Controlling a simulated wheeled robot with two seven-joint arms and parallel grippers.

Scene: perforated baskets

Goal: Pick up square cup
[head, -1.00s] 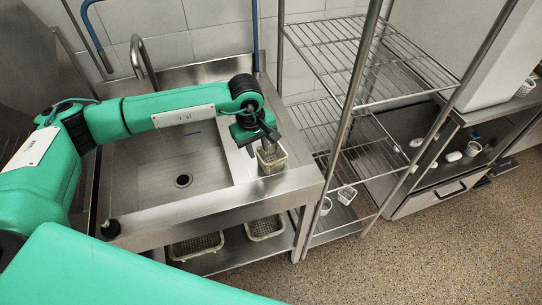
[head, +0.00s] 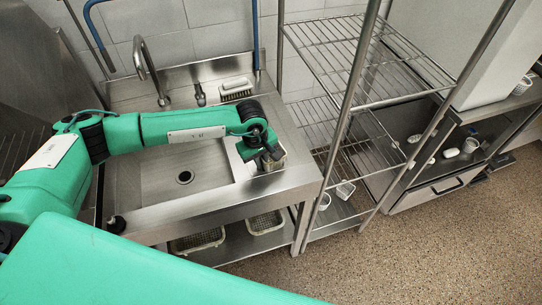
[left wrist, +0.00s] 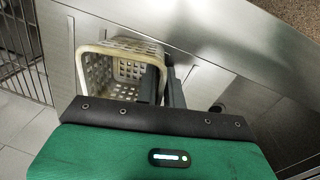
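The square cup (head: 276,159) is a small pale perforated basket standing on the right ledge of the sink counter. In the left wrist view the square cup (left wrist: 97,73) shows its open top and holed walls. My left gripper (head: 268,157) is down at the cup. In the left wrist view my left gripper (left wrist: 163,88) has one dark finger inside the cup and one outside, close together with the cup's wall between them; it looks shut on that wall. The lower part of the fingers is hidden. My right gripper is not in view.
The steel sink basin (head: 150,180) lies left of the cup, with a tap (head: 148,65) behind. A wire rack (head: 345,60) stands close on the right. Two larger baskets (head: 266,222) sit on the shelf below. Small cups (head: 345,189) stand on the rack's low shelf.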

